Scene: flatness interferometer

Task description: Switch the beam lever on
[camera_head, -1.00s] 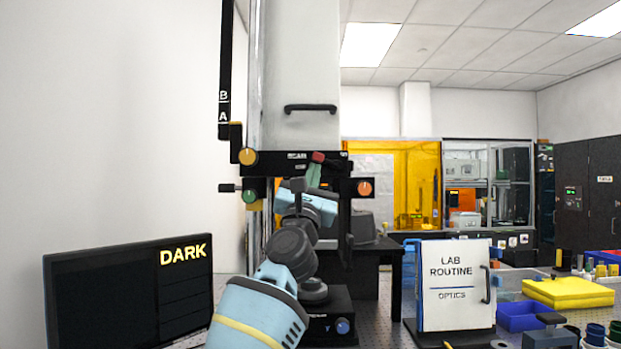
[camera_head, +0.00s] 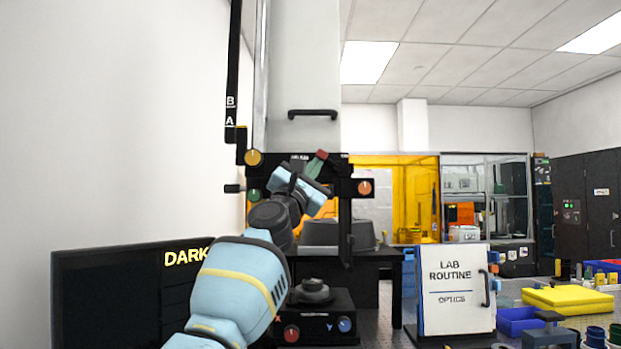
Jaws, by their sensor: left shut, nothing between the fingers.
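The interferometer (camera_head: 312,70) is a tall pale housing with a black panel across its front. A short lever with a red tip (camera_head: 321,155) and a greenish stem leans to the right at the middle of this panel; I take it to be the beam lever. My left gripper (camera_head: 310,187) is just below it, at the end of my light-blue arm. The wrist hides most of the fingers, so I cannot tell whether they touch the lever. They are shut and hold nothing. The monitor (camera_head: 110,300) at the left reads DARK. My right gripper is out of view.
A yellow knob (camera_head: 253,157), a green knob (camera_head: 254,195) and an orange knob (camera_head: 365,187) flank the panel. A stage with a red knob (camera_head: 291,334) and a blue knob (camera_head: 344,325) sits below.

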